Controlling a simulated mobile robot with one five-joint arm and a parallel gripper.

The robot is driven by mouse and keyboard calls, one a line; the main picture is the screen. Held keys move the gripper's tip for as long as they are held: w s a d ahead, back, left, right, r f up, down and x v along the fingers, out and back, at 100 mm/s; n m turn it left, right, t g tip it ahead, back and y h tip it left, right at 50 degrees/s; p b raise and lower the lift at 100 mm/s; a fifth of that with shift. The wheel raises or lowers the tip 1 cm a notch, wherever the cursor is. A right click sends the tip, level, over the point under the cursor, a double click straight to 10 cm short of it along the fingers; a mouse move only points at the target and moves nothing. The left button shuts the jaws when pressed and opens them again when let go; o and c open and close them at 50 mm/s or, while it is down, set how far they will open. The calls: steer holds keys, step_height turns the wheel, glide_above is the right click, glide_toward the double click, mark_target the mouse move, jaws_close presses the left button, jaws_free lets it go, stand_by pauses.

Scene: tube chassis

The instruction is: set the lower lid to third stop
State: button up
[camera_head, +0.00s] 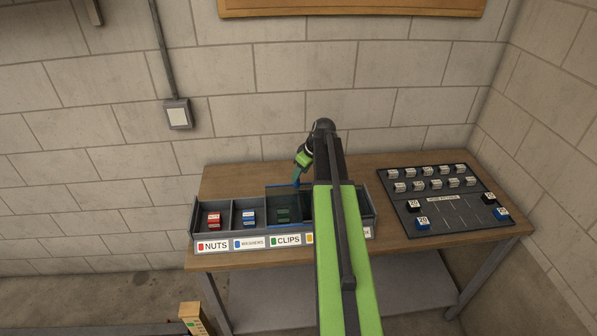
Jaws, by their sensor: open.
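A grey compartment tray (196,222) sits along the front left of the workbench. A dark, see-through panel (283,203) with a blue back edge shows over the CLIPS compartment and looks like a sliding lid. Its right side runs behind my arm, so I cannot tell how far it reaches, whether a second lid lies there, or where any stops are. My gripper (298,178) is open, small in view, pointing down at the back edge of the tray by the blue edge. I cannot tell whether it touches it.
Red pieces (214,219) lie in NUTS, blue pieces (249,217) in WASHERS. A dark board (450,215) with several white blocks and a few weights covers the bench's right side. Bare wood (235,180) shows behind the tray. The block wall stands close behind.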

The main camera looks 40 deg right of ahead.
steer(key=p+v, duration=1)
steer(key=v, duration=0.2)
steer(key=shift+s+r, duration=0.2)
steer(key=shift+r, duration=0.05)
steer(key=shift+d, duration=0.1)
